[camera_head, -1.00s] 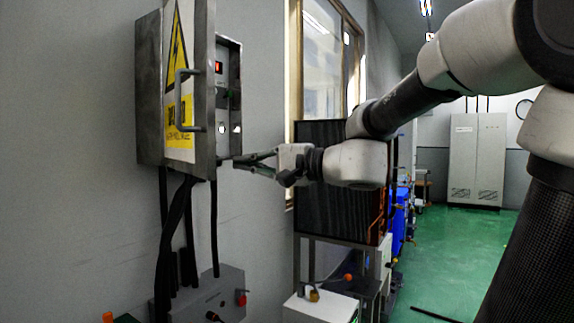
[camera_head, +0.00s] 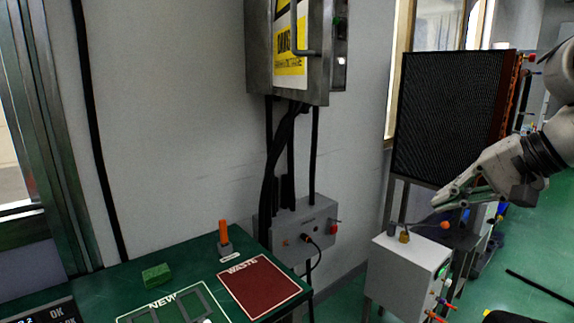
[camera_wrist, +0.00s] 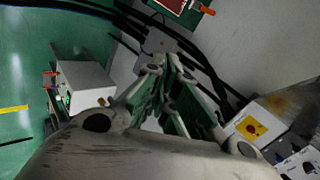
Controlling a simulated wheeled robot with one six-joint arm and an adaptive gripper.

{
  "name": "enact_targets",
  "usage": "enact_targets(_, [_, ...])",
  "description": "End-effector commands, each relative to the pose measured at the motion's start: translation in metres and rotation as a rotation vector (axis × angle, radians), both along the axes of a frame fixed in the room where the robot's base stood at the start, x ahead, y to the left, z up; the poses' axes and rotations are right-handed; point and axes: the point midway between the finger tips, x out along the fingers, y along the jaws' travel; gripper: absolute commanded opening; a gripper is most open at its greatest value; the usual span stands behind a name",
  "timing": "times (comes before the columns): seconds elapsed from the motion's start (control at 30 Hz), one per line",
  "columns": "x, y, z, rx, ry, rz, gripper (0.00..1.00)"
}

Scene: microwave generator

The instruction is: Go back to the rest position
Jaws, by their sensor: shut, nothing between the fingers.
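My gripper (camera_head: 440,203) is at the right of the head view, with its fingers pointing left and down. Its fingers are closed together and hold nothing. It is in front of the lower part of the dark finned radiator panel (camera_head: 445,110), to the right of the wall cabinet (camera_head: 262,50) and apart from it.
A white box (camera_head: 405,278) with a small brass padlock stands below my gripper. A grey socket box (camera_head: 290,240) is on the wall under the cabinet. A green table (camera_head: 110,282) at the lower left holds a green block (camera_head: 156,275) and a red waste mat (camera_head: 240,295).

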Motion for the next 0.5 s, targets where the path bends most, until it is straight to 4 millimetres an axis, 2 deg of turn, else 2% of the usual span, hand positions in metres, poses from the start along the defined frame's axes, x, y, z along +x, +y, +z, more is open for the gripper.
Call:
enact_targets(0.03, [-0.016,-0.014,-0.018,-0.128,0.055,0.047,0.0])
enact_targets(0.1, [-0.035,-0.04,-0.036,-0.314,0.116,0.117,0.0])
enact_targets(0.2, [-0.049,-0.071,-0.045,-0.563,0.156,0.242,0.0])
enact_targets(0.27, [-0.051,-0.083,-0.045,-0.693,0.157,0.327,0.0])
enact_targets(0.37, [-0.049,-0.085,-0.043,-0.812,0.135,0.442,0.0])
enact_targets(0.5, [-0.045,-0.068,-0.041,-0.831,0.089,0.522,0.0])
